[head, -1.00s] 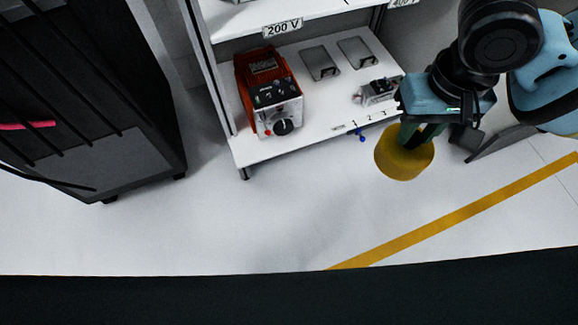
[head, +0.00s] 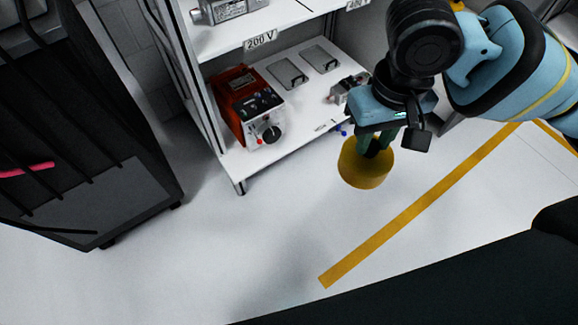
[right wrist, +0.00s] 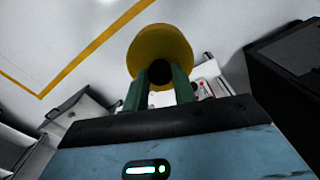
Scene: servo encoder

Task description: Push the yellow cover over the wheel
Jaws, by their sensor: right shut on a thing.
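The yellow cover (head: 363,168) is a round, cup-like piece held in my right gripper (head: 376,146). It also shows in the right wrist view (right wrist: 160,48), with the two green fingers (right wrist: 160,88) shut on it. In the head view the cover hangs over the floor, in front of the shelf's right front edge and apart from it. I cannot make out a wheel in these frames. My left gripper is not in view.
A white shelf (head: 240,172) holds a red and grey device with a knob (head: 250,108), two grey plates (head: 320,59) and a small metal part (head: 347,88). A black cabinet (head: 80,130) stands at left. The floor with a yellow line (head: 420,205) is clear.

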